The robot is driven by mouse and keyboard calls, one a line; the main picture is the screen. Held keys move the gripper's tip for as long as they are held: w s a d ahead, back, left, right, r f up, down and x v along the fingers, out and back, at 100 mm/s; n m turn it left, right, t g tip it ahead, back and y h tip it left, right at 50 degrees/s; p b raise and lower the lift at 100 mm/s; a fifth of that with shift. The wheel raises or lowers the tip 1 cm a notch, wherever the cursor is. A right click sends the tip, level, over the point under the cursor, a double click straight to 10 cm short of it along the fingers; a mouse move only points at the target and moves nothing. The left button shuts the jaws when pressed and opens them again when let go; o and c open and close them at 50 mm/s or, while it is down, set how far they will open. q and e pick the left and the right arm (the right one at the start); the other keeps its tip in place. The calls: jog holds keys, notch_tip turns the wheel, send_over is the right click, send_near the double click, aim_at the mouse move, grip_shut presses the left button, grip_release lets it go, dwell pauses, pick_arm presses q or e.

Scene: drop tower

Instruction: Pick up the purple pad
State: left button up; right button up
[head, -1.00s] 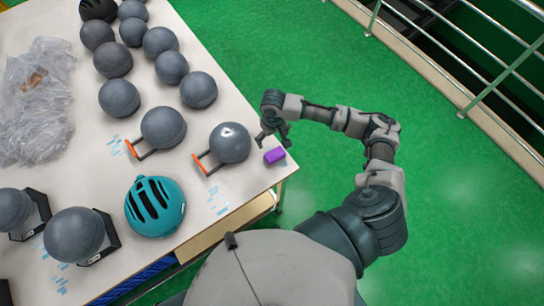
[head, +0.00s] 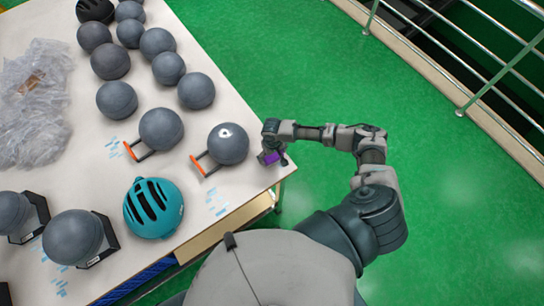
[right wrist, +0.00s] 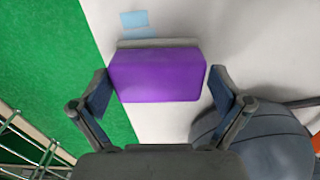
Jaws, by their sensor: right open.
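The purple pad (head: 268,157) lies near the right edge of the white table, partly hidden by my right gripper in the head view. In the right wrist view the purple pad (right wrist: 157,75) is a block with a grey strip along its far side. My right gripper (head: 272,155) is over the pad. In the right wrist view its open fingers (right wrist: 160,88) stand on either side of the pad, with a small gap on the right and the left finger close to the pad's edge. My left gripper is not in view.
A grey ball (head: 228,143) with an orange-ended stand is just left of my right gripper. A teal helmet (head: 153,207) and several grey balls cover the table (head: 232,188). The table's right edge is close to the pad, with green floor beyond.

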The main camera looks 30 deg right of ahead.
aim_at(274, 155)
jog(key=shift+d+f, duration=0.1)
jog(key=shift+d, duration=0.35)
jog(key=c, duration=0.8)
jog(key=shift+c, duration=0.6)
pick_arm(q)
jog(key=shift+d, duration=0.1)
pick_arm(e)
jog(key=shift+a, duration=0.45)
jog(key=shift+r, duration=0.55)
jog(key=r, duration=0.2)
jog(key=shift+s+d+r, duration=0.2)
jog(key=shift+s+r, duration=0.1)
jog(key=shift+s, duration=0.05)
pick_arm(q)
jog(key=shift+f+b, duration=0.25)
jog(key=shift+b, duration=0.05)
pick_arm(e)
jog(key=s+a, duration=0.1)
jog(key=s, duration=0.4)
jog(key=s+a+r, duration=0.1)
jog(key=s, duration=0.4)
jog(key=s+a, duration=0.1)
jog(key=s, duration=0.4)
jog(key=shift+r, duration=0.25)
jog(key=shift+d, duration=0.1)
